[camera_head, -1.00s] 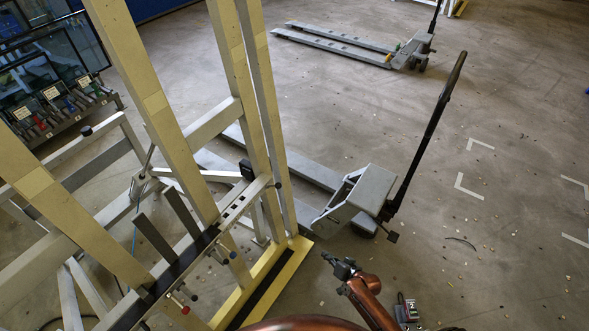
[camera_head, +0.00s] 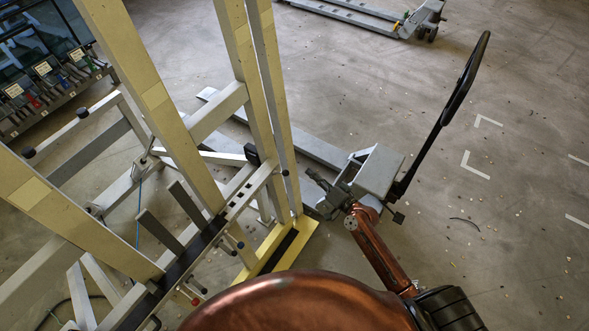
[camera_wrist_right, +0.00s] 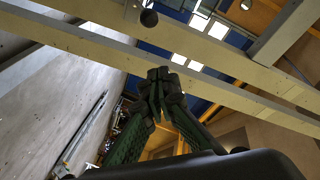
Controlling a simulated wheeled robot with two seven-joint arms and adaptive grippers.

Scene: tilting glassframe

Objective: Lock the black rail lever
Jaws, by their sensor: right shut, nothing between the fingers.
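The tilting glass frame (camera_head: 160,100) with cream uprights fills the left of the head view. Its lower rail (camera_head: 176,268) has a black top, two dark upright bars and several small dark and red-ended handles along its side. I cannot tell which of these is the black rail lever. My right gripper (camera_head: 313,177) is shut and empty, right of the uprights, apart from the rail in the picture. In the right wrist view, its closed fingers (camera_wrist_right: 160,82) point toward a pale beam (camera_wrist_right: 200,72); a black round knob (camera_wrist_right: 149,18) shows beyond. My left gripper is out of view.
A grey pallet jack (camera_head: 376,172) with a tall black handle stands just behind my right gripper. Another pallet jack (camera_head: 408,22) is at the back. A tool rack (camera_head: 50,90) stands far left. The floor at right is mostly clear.

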